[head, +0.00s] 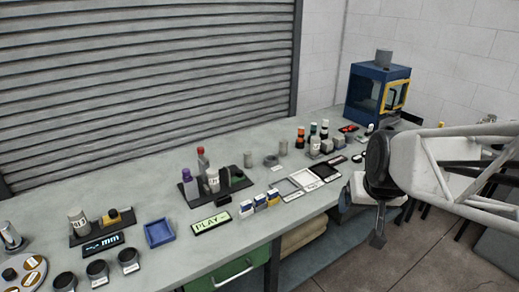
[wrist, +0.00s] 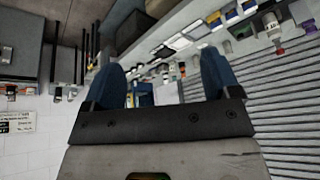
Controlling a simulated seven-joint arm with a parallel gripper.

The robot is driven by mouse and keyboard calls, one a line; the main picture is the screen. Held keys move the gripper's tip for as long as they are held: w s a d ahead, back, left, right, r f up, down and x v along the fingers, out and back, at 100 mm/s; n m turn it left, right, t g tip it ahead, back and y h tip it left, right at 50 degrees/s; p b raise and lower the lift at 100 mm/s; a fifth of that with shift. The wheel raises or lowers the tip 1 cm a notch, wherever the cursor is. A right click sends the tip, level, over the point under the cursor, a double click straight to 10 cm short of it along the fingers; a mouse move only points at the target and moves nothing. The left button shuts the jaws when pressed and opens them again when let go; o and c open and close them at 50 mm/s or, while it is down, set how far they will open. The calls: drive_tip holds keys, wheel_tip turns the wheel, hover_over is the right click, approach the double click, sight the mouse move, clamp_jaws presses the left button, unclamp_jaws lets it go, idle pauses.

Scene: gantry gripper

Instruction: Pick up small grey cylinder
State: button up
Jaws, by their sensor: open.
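Several small grey cylinders show in the head view, and I cannot tell which one the task means. In the head view my arm is at the right, beyond the bench's front edge and apart from these cylinders.
The long grey bench (head: 140,190) runs along a shutter. The blue machine (head: 377,92) stands at its far right end. A dark tray (head: 235,184) with bottles, a blue tray (head: 159,233) and several labelled jars crowd the bench. Open floor lies at the lower right.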

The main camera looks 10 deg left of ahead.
drive_tip(key=w+a+f+n+t+y, duration=0.1)
drive_tip(key=w+a+f+t+y, duration=0.15)
drive_tip(key=w+a, duration=0.95)
drive_tip(key=n+t+y, duration=0.3)
drive_tip(key=t, duration=0.2)
approach(213, 174)
drive_tip(key=x, duration=0.4)
drive_tip(key=shift+w+a, duration=0.2)
drive_tip(key=shift+w, duration=0.15)
drive_tip(key=shift+w+f, duration=0.1)
drive_tip(key=shift+w, duration=0.05)
drive_tip(key=shift+x, duration=1.15)
drive_tip(key=shift+w+a, duration=0.1)
drive_tip(key=shift+x, duration=2.5)
drive_tip(key=shift+f, duration=0.1)
